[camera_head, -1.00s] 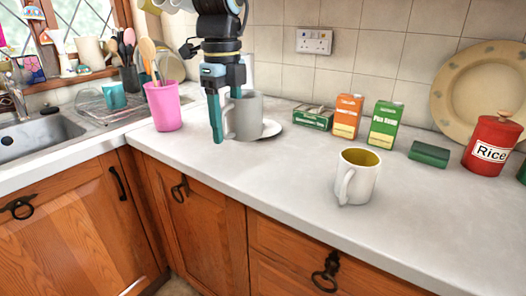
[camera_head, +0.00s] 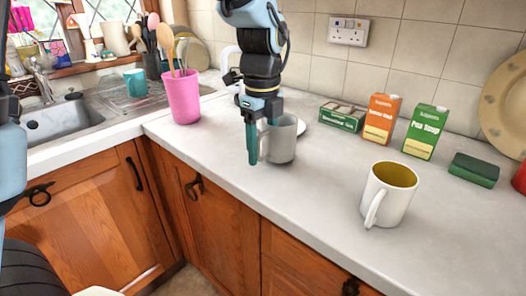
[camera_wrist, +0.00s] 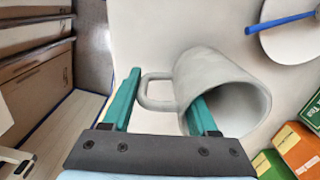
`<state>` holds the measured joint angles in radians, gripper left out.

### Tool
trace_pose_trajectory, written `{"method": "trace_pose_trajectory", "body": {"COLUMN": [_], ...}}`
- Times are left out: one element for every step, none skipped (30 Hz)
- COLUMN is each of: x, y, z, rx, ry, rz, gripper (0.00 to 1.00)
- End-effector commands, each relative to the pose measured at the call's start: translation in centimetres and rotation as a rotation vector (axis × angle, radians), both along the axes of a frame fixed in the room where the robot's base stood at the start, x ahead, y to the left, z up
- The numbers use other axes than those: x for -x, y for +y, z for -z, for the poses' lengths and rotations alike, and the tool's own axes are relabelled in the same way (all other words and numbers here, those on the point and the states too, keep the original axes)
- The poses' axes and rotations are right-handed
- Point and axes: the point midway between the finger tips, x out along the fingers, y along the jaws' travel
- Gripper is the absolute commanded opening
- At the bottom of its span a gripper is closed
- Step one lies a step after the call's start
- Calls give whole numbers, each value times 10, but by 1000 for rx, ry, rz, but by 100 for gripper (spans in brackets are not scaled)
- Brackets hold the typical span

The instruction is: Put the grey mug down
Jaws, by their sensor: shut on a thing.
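The grey mug (camera_head: 284,141) is over the counter, close to its front edge and in front of a small white plate. My gripper (camera_head: 257,158) points down at the mug's left side and is shut on it. In the wrist view, the mug (camera_wrist: 215,75) has its handle between my fingertips (camera_wrist: 165,88), with the right finger against the mug's wall. The mug looks roughly upright in the head view. I cannot tell whether its base touches the counter (camera_head: 320,180).
A white mug (camera_head: 391,197) with a yellow inside stands to the right. A pink cup of utensils (camera_head: 183,97) stands to the left. Green and orange boxes (camera_head: 381,118) and a green block (camera_head: 474,169) line the back. The counter between the two mugs is clear.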

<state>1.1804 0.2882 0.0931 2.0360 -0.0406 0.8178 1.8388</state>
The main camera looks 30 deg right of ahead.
Motion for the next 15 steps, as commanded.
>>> {"method": "trace_pose_trajectory", "body": {"x": [0, 0, 0, 0, 0, 0, 0, 0, 0, 0, 0, 0, 0, 0, 0], "y": [0, 0, 0, 0, 0, 0, 0, 0, 0, 0, 0, 0, 0, 0, 0], "z": [6, 9, 13, 14, 15, 16, 16, 15, 15, 15, 15, 16, 17, 18, 19], "rx": [-1, -1, 0, 0, 1, 1, 2, 2, 2, 2, 2, 2, 2, 2, 2], "ry": [0, 0, 0, 0, 0, 0, 0, -1, -1, -1, -1, -1, 0, 0, 0], "rz": [1, 1, 1, 1, 1, 1, 1, 1, 1, 1, 1, 1, 1, 0, 0], "gripper": [0, 0, 0, 0, 0, 0, 0, 0, 0, 0, 0, 0, 0, 0, 0]}}
